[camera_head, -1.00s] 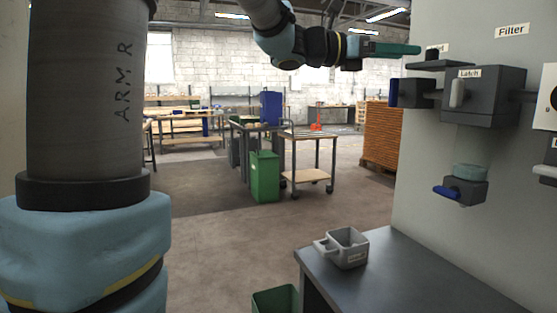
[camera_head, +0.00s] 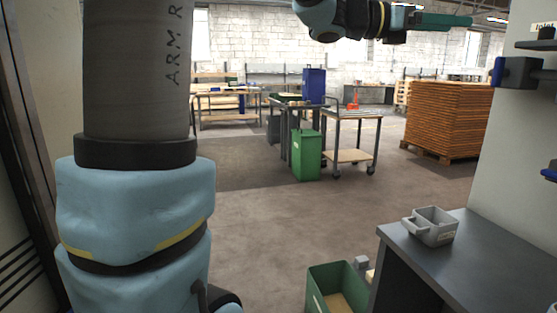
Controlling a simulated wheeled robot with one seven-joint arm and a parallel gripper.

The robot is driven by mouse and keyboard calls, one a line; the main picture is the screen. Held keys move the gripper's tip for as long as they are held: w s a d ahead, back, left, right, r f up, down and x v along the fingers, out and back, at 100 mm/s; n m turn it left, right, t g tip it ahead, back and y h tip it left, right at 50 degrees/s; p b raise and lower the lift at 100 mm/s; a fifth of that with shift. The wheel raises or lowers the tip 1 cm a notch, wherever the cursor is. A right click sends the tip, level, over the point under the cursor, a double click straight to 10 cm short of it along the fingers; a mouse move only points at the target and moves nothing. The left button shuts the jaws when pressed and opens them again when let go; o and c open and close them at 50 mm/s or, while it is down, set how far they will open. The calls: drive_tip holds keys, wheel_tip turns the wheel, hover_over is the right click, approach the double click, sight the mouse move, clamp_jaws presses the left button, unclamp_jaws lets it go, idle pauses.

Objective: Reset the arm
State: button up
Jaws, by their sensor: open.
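My arm reaches across the top of the camera_head view. My gripper (camera_head: 468,20) is at its end, with dark green fingers pointing right, held high in the air. The gripper is open, seen side-on, so the gap between its fingers is hard to make out. Nothing shows in it. It is left of the wall panel (camera_head: 507,140) and apart from it.
A dark bench (camera_head: 470,255) at lower right carries a grey handled tub (camera_head: 433,226). A green crate (camera_head: 316,290) stands on the floor beside it. Farther back are a cart (camera_head: 350,156), a green bin (camera_head: 306,155) and stacked pallets (camera_head: 445,118). The middle floor is clear.

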drive_tip(key=w+a+f+m+t+y+p, duration=0.1)
drive_tip(key=a+f+m+y, duration=0.3)
drive_tip(key=a+f, duration=0.6)
drive_tip(key=a+f+m+y+p, duration=0.2)
drive_tip(key=a+f+y, duration=0.3)
drive_tip(key=f, duration=0.8)
drive_tip(key=s+a+f+m+y+p, duration=0.1)
drive_tip(key=s+a+f+m+y, duration=0.1)
drive_tip(key=a, duration=0.5)
drive_tip(key=s+a+f+m+y, duration=0.2)
drive_tip(key=a+f+m+y, duration=0.2)
drive_tip(key=a+f+m, duration=0.2)
drive_tip(key=s+a+f+m+y+p, duration=0.1)
drive_tip(key=a+f+m, duration=0.4)
drive_tip(key=a, duration=0.5)
drive_tip(key=shift+s+a+f+t+y+p, duration=0.25)
drive_tip(key=shift+s+f+t+y+p, duration=0.1)
drive_tip(key=shift+s+y, duration=0.5)
drive_tip(key=shift+o, duration=0.3)
